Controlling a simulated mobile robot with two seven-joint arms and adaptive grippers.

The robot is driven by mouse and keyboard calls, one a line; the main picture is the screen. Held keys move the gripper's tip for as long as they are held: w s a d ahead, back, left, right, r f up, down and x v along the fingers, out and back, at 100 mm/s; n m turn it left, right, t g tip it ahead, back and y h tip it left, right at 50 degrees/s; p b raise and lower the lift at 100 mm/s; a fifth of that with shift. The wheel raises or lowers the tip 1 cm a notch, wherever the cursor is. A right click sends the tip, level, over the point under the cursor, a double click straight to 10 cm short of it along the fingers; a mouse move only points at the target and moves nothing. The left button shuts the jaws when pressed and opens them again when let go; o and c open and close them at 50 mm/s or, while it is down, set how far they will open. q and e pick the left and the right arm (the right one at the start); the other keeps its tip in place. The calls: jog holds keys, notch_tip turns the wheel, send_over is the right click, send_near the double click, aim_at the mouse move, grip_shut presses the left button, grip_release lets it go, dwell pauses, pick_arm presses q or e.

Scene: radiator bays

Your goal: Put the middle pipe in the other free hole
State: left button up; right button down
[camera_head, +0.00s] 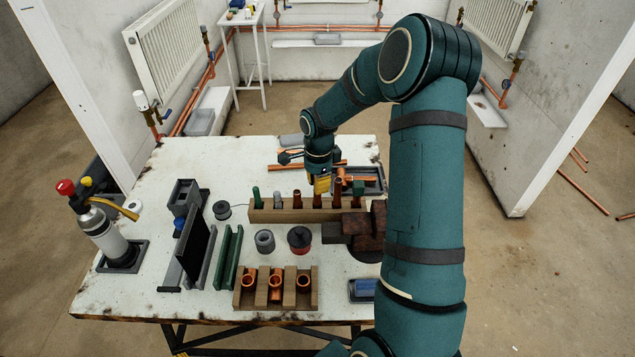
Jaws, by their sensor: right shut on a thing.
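A long wooden rack (283,214) lies across the white table, with a row of upright pieces in it. These include a green one (256,197), a grey one (277,200) and copper pipes (297,200) (338,193). My right gripper (320,181) reaches down from above at the middle of the row. It is shut on a copper pipe (317,198) that stands upright at the rack; I cannot tell whether its lower end is inside a hole. The holes themselves are too small or hidden to make out. My left gripper is not in view.
A wooden holder (262,304) with three copper fittings sits at the table's front. Behind it are a grey ring (264,240) and a red-and-black tin (299,239). A dark vise (350,232) stands right of them, partly behind my arm. A gas bottle (104,236) stands left.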

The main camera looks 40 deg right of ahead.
jog(key=shift+f+b, duration=0.5)
jog(key=shift+f, duration=0.05)
dwell(0.4)
jog(key=shift+f+b, duration=1.05)
jog(key=shift+f, duration=0.35)
jog(key=shift+f+b, duration=0.4)
jog(key=shift+f, duration=0.05)
jog(key=c, duration=1)
grip_release()
